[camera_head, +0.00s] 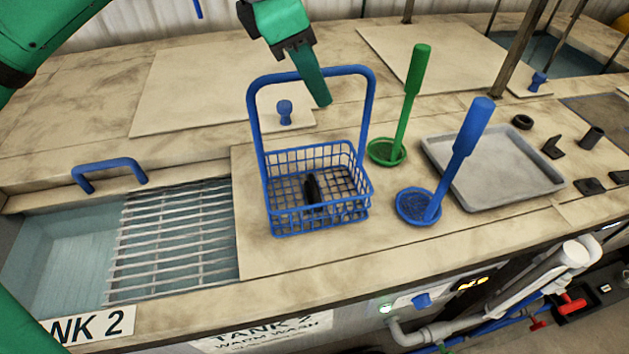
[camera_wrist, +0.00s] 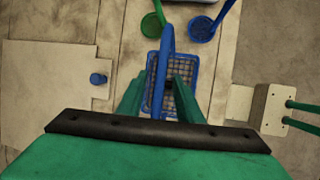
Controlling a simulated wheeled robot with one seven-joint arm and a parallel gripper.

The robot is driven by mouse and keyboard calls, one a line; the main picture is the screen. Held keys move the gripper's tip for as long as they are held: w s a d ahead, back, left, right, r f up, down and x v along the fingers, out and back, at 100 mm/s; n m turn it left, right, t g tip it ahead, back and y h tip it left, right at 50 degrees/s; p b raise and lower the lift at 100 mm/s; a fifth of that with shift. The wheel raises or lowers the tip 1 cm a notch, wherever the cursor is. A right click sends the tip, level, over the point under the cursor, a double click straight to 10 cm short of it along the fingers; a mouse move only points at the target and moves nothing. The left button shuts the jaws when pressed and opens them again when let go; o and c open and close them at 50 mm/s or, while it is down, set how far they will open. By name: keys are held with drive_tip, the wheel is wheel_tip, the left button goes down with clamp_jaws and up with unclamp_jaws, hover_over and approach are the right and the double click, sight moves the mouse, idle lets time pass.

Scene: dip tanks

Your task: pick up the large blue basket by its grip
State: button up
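The blue wire basket (camera_head: 318,205) stands upright on the worktop, with a dark part inside it. Its tall arched grip (camera_head: 262,130) rises above it. My gripper (camera_head: 322,98) points down at the top bar of the grip; one finger crosses in front of the bar in the head view. In the wrist view my gripper (camera_wrist: 158,88) is open, with one finger on each side of the blue grip (camera_wrist: 166,42), and the basket (camera_wrist: 180,68) below. I cannot tell whether either finger touches the bar.
A green dipper (camera_head: 412,95) and a blue dipper (camera_head: 465,140) stand right of the basket, beside a grey tray (camera_head: 492,172). An open tank with a slatted rack (camera_head: 180,235) lies left. A lid with a blue knob (camera_head: 285,108) is behind.

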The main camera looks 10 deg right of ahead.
clamp_jaws()
idle(0.5)
drive_tip(key=shift+s, duration=0.1)
idle(0.3)
idle(0.4)
